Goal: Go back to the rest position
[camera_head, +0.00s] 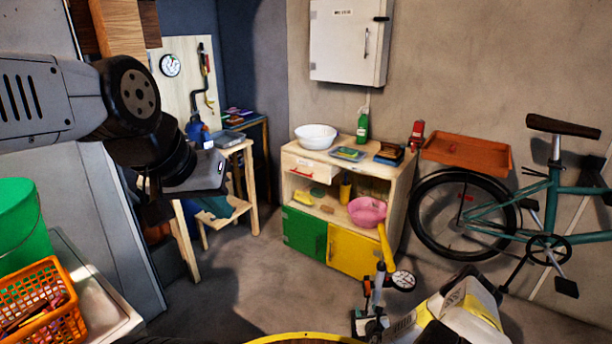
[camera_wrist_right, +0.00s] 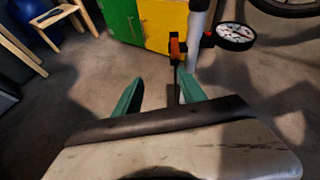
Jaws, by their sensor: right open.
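My left arm comes in from the left in the head view, raised and bent. My left gripper (camera_head: 208,172) hangs at its end, in front of the wooden workbench corner. Its jaw gap is hidden from this angle, and nothing is seen hanging from it. My right gripper (camera_wrist_right: 160,90) shows in the right wrist view with two green fingers apart and nothing clearly held between them. It points toward the green and yellow cabinet doors. I cannot make it out clearly in the head view.
A bicycle (camera_head: 510,210) leans at right. An orange basket (camera_head: 48,300) and green bucket (camera_head: 22,225) stand left. Centre-left floor is clear.

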